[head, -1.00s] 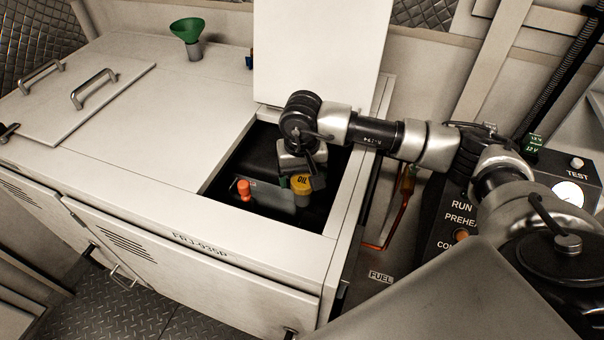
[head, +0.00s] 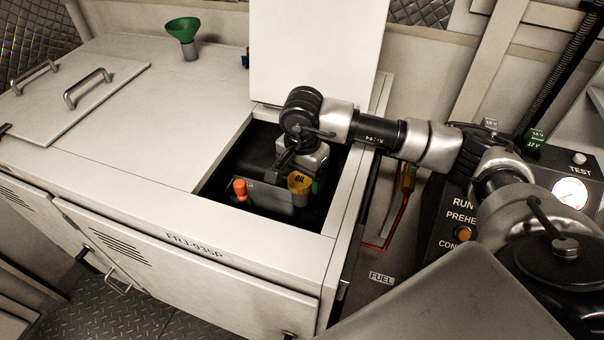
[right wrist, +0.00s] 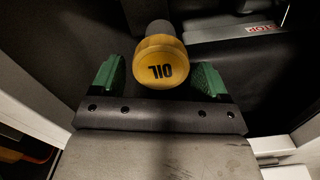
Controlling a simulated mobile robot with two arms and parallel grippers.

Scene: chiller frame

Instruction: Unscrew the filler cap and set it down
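The yellow filler cap (head: 299,185), marked OIL, sits on its neck in the open bay of the white cabinet. In the right wrist view the cap (right wrist: 160,62) lies between the two green finger pads, with a gap on each side. My right gripper (right wrist: 158,80) is open around it and not closed on it. In the head view the right gripper (head: 308,168) is just behind and above the cap, and its fingers are partly hidden. My left gripper is not in view.
An orange-red knob (head: 240,189) stands left of the cap in the bay. The raised white lid (head: 318,50) is behind the bay. A green funnel (head: 185,32) stands on the cabinet top (head: 150,130), which has wide clear room. A control panel (head: 455,215) is at right.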

